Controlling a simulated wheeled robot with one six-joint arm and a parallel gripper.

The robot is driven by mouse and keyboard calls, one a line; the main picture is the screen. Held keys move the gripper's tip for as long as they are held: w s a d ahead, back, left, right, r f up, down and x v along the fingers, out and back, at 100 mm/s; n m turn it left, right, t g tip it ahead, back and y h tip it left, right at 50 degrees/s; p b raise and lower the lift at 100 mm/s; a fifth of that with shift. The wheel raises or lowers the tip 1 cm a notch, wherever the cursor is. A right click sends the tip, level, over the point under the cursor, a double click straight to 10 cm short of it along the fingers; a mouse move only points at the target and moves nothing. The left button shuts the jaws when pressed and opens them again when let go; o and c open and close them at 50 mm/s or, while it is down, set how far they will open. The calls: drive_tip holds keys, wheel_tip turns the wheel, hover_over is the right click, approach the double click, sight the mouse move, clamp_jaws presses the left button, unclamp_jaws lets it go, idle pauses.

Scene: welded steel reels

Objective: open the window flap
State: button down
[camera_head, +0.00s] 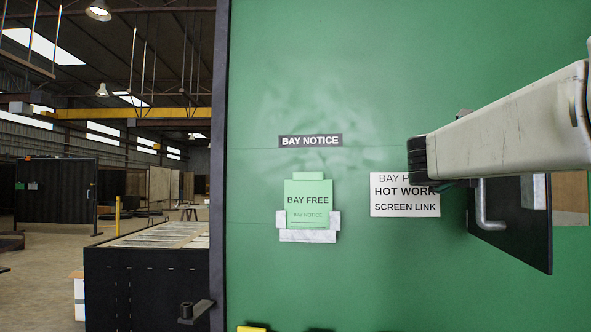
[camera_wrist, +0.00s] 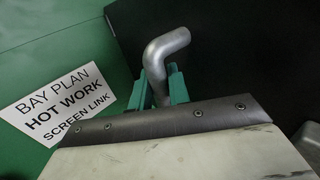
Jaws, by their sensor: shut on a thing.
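The window flap (camera_head: 522,240) is a dark panel at the right of the green wall in the head view. It stands out at an angle from the wall, partly open. A grey bent bar handle (camera_head: 482,210) is on its face. In the wrist view the flap (camera_wrist: 250,60) fills the right side and the handle (camera_wrist: 166,46) rises between the teal fingers. My gripper (camera_wrist: 158,88) is shut on the handle. In the head view my arm hides the flap's upper part and the fingers cannot be made out.
The green wall (camera_head: 380,270) carries a white hot work sign (camera_head: 405,208) beside the flap and a green bay free card (camera_head: 308,191). A brownish patch (camera_head: 570,190) shows right of the flap. A black table (camera_head: 150,285) stands at left, with open floor beyond.

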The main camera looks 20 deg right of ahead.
drive_tip(key=shift+f, duration=0.1)
drive_tip(key=c, duration=1.4)
unclamp_jaws()
drive_tip(key=shift+o, duration=0.2)
drive_tip(key=shift+a, duration=0.15)
drive_tip(key=s+a, duration=0.1)
drive_tip(key=a, duration=0.6)
drive_tip(key=shift+s+a, duration=0.15)
drive_tip(key=shift+a, duration=0.05)
